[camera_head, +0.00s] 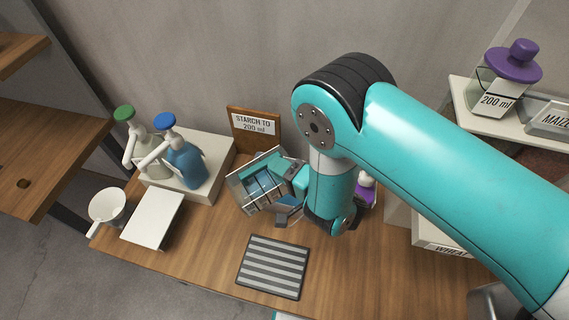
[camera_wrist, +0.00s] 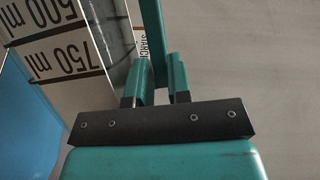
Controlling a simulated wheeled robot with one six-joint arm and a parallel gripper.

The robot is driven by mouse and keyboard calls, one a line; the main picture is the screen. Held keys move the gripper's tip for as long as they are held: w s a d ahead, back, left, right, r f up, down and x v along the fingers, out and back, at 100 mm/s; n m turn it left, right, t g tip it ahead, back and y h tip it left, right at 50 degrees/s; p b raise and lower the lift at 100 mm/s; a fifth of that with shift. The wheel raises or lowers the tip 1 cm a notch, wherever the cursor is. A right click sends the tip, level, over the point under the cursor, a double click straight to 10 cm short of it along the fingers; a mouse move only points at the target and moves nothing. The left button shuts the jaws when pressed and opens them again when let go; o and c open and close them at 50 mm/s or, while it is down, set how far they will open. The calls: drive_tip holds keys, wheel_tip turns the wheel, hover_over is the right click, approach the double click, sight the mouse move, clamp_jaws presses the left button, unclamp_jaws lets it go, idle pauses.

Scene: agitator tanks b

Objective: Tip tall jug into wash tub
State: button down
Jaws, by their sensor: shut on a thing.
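The tall jug (camera_head: 248,196) is clear-walled and squarish, with bluish parts showing in it. It stands out over the table in front of the starch sign and looks tilted in the head view. In the wrist view its wall (camera_wrist: 92,55) carries upside-down 500 ml and 750 ml marks, beside a blue area at the lower left. My gripper (camera_wrist: 160,88) is shut on a teal bar that looks like the jug's handle (camera_wrist: 153,35). In the head view my arm hides much of the gripper. I cannot make out the wash tub for sure.
Two pump bottles, one green-topped (camera_head: 140,150) and one blue (camera_head: 186,165), stand on a white block at the left. A white pan (camera_head: 107,206) and white board (camera_head: 153,220) are nearby. A striped mat (camera_head: 272,267) lies in front. A purple-lidded jar (camera_head: 497,92) is on the right shelf.

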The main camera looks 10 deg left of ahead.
drive_tip(key=shift+s+a+r+n+h+p, duration=0.3)
drive_tip(key=shift+s+a+r+n+p, duration=0.25)
drive_tip(key=shift+r+n, duration=0.1)
drive_tip(key=shift+s+a+r+n+h+p, duration=0.3)
drive_tip(key=shift+s+a+r+n+p, duration=0.1)
drive_tip(key=shift+a+r+n+p, duration=0.2)
drive_tip(key=shift+s+a+r+n+h, duration=0.1)
drive_tip(key=shift+s+a+n+h, duration=0.1)
drive_tip(key=shift+n+h, duration=0.15)
drive_tip(key=shift+s+a+n+b, duration=0.25)
drive_tip(key=shift+a+n+b, duration=0.1)
drive_tip(key=shift+n+b, duration=0.25)
drive_tip(key=b, duration=0.2)
drive_tip(key=shift+s+a+n+h+b, duration=0.15)
drive_tip(key=shift+a+n+h+b, duration=0.05)
drive_tip(key=shift+n+h+b, duration=0.2)
drive_tip(key=shift+b, duration=0.35)
drive_tip(key=shift+a+b, duration=0.1)
drive_tip(key=shift+b, duration=0.3)
drive_tip(key=b, duration=0.5)
drive_tip(key=shift+s+a+n+h+b, duration=0.1)
drive_tip(key=shift+s+n+h+b, duration=0.2)
drive_tip(key=shift+b, duration=0.1)
drive_tip(key=b, duration=0.6)
drive_tip(key=shift+a+n+t, duration=0.3)
drive_tip(key=shift+n, duration=0.1)
drive_tip(key=shift+s+r+b, duration=0.15)
drive_tip(key=shift+b, duration=0.65)
